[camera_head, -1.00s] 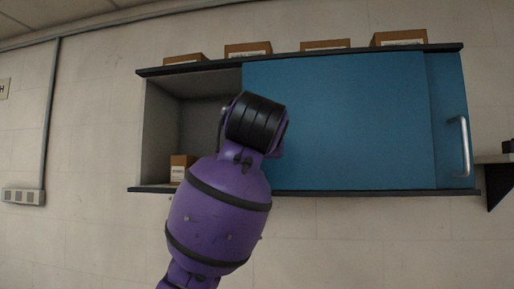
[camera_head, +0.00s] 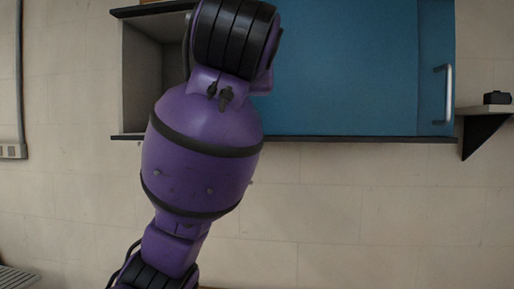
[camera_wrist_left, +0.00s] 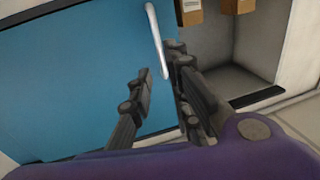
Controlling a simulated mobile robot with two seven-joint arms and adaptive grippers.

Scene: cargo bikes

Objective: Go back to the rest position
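My left arm, purple with black bands, rises in front of the wall cabinet (camera_head: 130,80) in the head view; its gripper is hidden there. In the left wrist view my left gripper (camera_wrist_left: 158,66) is open, its two dark fingers apart with nothing held between them. A pale bar handle (camera_wrist_left: 154,35) on the blue door (camera_wrist_left: 75,75) shows beyond the fingertips. I cannot tell if the fingers touch it. The blue door also shows in the head view (camera_head: 345,70), covering most of the cabinet; the left compartment stands open. My right gripper is not in view.
Brown boxes (camera_wrist_left: 189,13) show at the top edge of the wrist view, near the open compartment (camera_wrist_left: 228,80). A metal handle (camera_head: 449,95) is on the cabinet's right end. A small wall shelf (camera_head: 487,111) bears a dark object (camera_head: 497,97). The wall below the cabinet is bare.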

